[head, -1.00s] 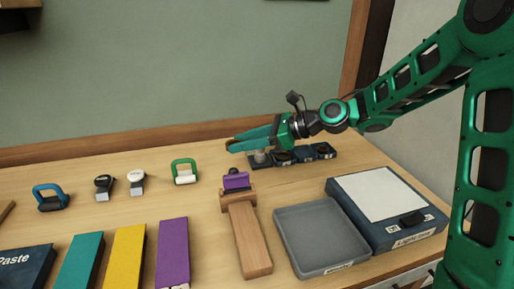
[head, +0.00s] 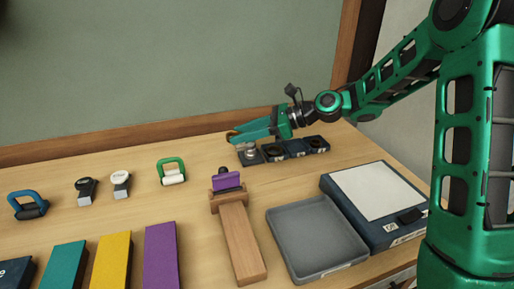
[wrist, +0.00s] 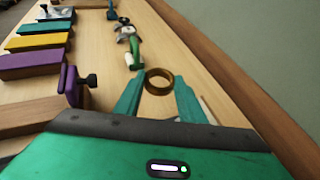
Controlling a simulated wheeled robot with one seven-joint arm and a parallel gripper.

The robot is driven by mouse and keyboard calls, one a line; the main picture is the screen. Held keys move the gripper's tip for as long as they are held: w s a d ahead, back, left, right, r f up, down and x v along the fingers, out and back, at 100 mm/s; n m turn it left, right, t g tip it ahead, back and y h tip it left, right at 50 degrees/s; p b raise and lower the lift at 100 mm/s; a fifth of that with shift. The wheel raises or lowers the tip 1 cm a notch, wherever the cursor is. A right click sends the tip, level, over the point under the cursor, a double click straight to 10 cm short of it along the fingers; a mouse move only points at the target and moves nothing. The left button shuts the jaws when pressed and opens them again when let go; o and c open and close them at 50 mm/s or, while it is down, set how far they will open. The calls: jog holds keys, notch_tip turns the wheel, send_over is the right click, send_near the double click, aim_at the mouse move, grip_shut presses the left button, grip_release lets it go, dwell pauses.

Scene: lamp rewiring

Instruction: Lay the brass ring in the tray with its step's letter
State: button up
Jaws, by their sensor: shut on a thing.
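My green gripper (head: 231,134) is shut on the brass ring, with its fingertips pointing left above the back of the bench. In the wrist view the brass ring (wrist: 147,82) sits between the fingertips, its hole facing the camera, with wood behind it. In the head view the ring shows only as a small brownish edge at the tips. A row of small dark trays (head: 270,152) stands just below and right of the fingertips. The leftmost has a silvery round part (head: 250,149) in it; others show dark round shapes. I cannot read any letters on them.
A wide grey tray (head: 315,240) is empty, its label unreadable. A light box (head: 375,190) adjoins it. Bench between is clear.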

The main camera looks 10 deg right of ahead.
aim_at(254, 148)
jog(key=w+d+f, duration=0.4)
jog(key=d, duration=0.1)
jog(key=shift+w+f, duration=0.1)
jog(key=shift+w, duration=0.05)
jog(key=shift+f, duration=1.7)
jog(key=shift+f, duration=0.1)
jog(key=shift+f, duration=0.15)
jog(key=o, duration=1.1)
